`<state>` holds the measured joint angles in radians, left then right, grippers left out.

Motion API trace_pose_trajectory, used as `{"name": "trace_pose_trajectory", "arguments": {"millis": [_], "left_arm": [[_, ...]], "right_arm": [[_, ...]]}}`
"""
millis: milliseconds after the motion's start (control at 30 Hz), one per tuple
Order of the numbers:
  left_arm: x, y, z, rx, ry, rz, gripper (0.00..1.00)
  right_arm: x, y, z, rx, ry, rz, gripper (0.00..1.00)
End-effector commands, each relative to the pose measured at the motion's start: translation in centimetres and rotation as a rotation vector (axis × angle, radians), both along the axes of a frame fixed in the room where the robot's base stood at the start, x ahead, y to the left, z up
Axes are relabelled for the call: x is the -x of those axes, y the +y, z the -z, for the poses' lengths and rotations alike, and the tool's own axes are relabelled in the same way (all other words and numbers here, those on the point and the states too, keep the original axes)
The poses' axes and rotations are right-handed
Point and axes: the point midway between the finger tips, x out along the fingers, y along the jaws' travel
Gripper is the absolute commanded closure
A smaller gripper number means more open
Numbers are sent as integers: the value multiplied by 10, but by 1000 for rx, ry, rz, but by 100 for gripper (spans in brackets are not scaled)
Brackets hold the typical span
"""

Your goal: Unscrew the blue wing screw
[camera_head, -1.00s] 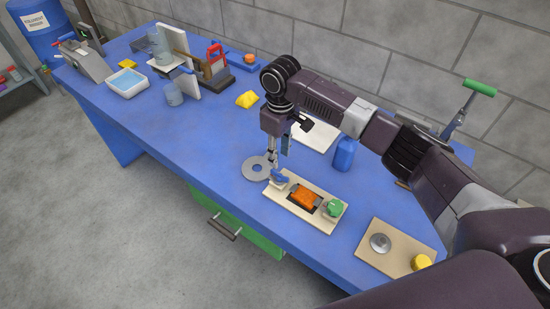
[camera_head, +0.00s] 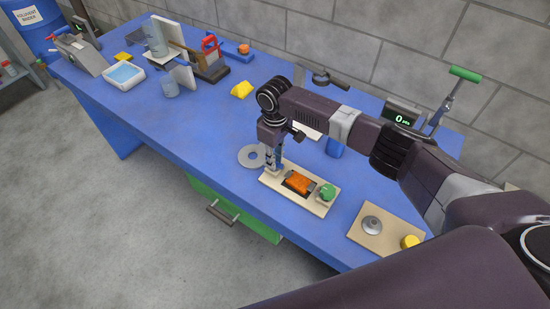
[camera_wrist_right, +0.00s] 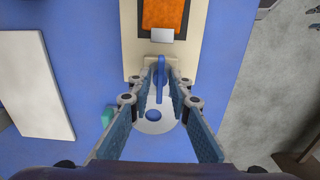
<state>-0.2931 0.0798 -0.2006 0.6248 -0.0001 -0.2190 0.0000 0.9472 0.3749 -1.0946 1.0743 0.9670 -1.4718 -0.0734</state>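The blue wing screw (camera_wrist_right: 160,72) stands at one end of a cream board (camera_wrist_right: 131,45), in the right wrist view. Its wing lies lengthwise between the fingertips of my right gripper (camera_wrist_right: 160,85). The fingers are apart, one on each side of the wing, with a gap visible on both sides. In the head view my right gripper (camera_head: 272,167) points down at the left end of the board (camera_head: 309,206) and mostly hides the screw. The board also carries an orange block (camera_head: 298,183) and a green knob (camera_head: 327,192). My left gripper is not in view.
A grey ring (camera_head: 247,156) lies on the blue table (camera_head: 200,135) beside the board. A second board (camera_head: 374,238) with a metal knob and a yellow knob is at the right. The table's front edge is close.

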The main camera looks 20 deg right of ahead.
Motion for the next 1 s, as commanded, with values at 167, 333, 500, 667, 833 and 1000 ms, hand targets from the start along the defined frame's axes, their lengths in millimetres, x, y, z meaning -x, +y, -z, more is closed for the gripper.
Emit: {"name": "trace_pose_trajectory", "arguments": {"millis": [167, 333, 500, 667, 833, 1000], "left_arm": [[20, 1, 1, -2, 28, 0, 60], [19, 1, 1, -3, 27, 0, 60], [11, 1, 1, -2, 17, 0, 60], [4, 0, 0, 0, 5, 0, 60], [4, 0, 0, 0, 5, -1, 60], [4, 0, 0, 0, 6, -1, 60]], "right_arm": [[0, 0, 0, 0, 0, 0, 100], [0, 0, 0, -1, -1, -2, 100], [0, 0, 0, -1, 0, -32, 100], [0, 0, 0, -1, 0, -105, 100], [0, 1, 0, -2, 1, -234, 100], [-1, 0, -1, -1, -1, -394, 100]]}}
